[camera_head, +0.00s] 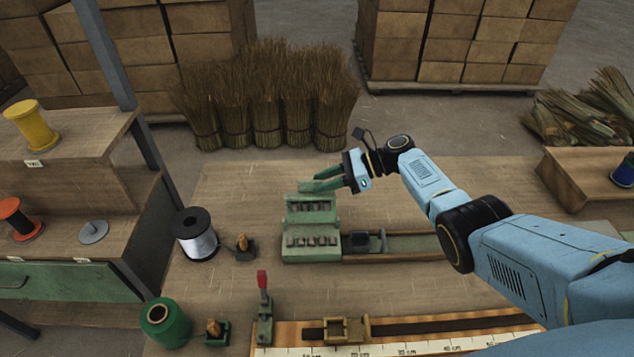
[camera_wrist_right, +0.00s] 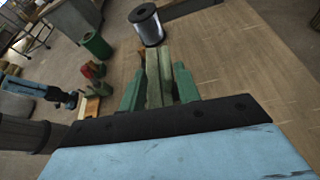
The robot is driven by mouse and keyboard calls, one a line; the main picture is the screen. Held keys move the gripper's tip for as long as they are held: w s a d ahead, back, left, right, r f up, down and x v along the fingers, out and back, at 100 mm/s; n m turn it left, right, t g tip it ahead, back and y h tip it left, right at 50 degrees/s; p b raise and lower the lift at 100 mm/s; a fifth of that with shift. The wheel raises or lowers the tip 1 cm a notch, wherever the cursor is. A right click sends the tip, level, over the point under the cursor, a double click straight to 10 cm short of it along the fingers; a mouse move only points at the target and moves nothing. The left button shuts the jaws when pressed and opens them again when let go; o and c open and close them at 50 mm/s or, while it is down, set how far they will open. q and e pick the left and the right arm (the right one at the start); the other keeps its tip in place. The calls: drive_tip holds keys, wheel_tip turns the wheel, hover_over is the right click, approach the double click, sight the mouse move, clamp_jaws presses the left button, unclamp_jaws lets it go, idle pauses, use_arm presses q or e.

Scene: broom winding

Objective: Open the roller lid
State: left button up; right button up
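The green roller unit (camera_head: 311,249) stands on the table in the head view. Its roller lid (camera_head: 311,206) is raised behind the base, with rows of dark rollers showing on both parts. My right gripper (camera_head: 316,181) is just above and behind the lid's upper edge, pointing left, its green fingers apart. In the right wrist view pale green bars, likely the lid (camera_wrist_right: 153,78), lie between or just beyond the fingers (camera_wrist_right: 155,92). I cannot tell whether they touch.
A silver wire spool (camera_head: 195,238) and a green spool (camera_head: 165,322) stand to the left. A red-handled clamp (camera_head: 263,295) and a ruler board (camera_head: 400,345) lie in front. Brush bundles (camera_head: 265,110) stand behind the table. The table's back left is clear.

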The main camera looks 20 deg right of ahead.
drive_tip(key=v, duration=1.1)
